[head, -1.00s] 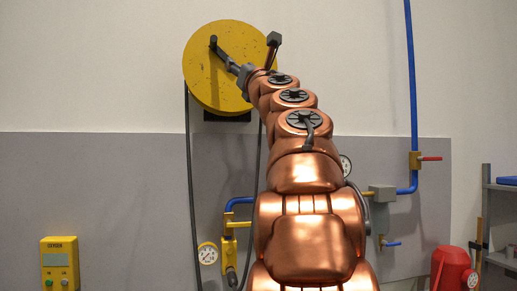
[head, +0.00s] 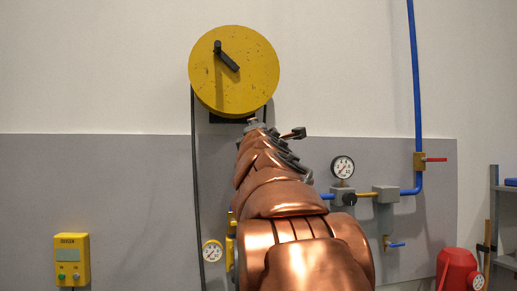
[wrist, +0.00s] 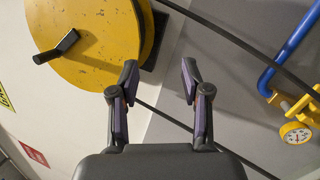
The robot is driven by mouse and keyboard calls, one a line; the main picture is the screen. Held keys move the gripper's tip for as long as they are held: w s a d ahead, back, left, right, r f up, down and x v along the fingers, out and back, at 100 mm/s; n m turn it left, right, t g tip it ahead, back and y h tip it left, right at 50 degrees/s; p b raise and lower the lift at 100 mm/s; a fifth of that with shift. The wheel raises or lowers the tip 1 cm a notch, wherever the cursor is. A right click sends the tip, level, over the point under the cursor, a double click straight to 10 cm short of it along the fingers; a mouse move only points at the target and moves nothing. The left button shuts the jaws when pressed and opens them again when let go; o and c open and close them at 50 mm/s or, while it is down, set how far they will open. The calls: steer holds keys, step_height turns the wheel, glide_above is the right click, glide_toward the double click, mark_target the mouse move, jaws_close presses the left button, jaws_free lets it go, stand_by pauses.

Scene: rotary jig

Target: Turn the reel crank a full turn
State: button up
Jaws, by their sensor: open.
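The yellow reel (head: 236,95) is a round disc on the wall, above the end of my arm in the head view. Its black crank (head: 229,61) runs from near the centre up and left to a handle (head: 217,47). In the wrist view the reel (wrist: 105,65) fills the upper left, with the crank handle (wrist: 54,48) sticking out at far left. My gripper (wrist: 159,76) is open, with nothing between its fingers.
A dark hose (head: 195,170) hangs from the reel's left side. Gauges, blue pipe (head: 414,90) and a yellow valve fitting (wrist: 298,107) are on the wall to the right. A yellow oxygen box (head: 65,258) is lower left.

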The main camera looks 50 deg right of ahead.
steer(key=shift+a+f+m+g, duration=0.1)
steer(key=shift+f+m+g, duration=0.25)
steer(key=shift+f, duration=0.6)
steer(key=shift+f+m+g, duration=0.15)
steer(key=shift+f+m, duration=0.3)
steer(key=shift+f, duration=0.45)
steer(key=shift+c, duration=0.4)
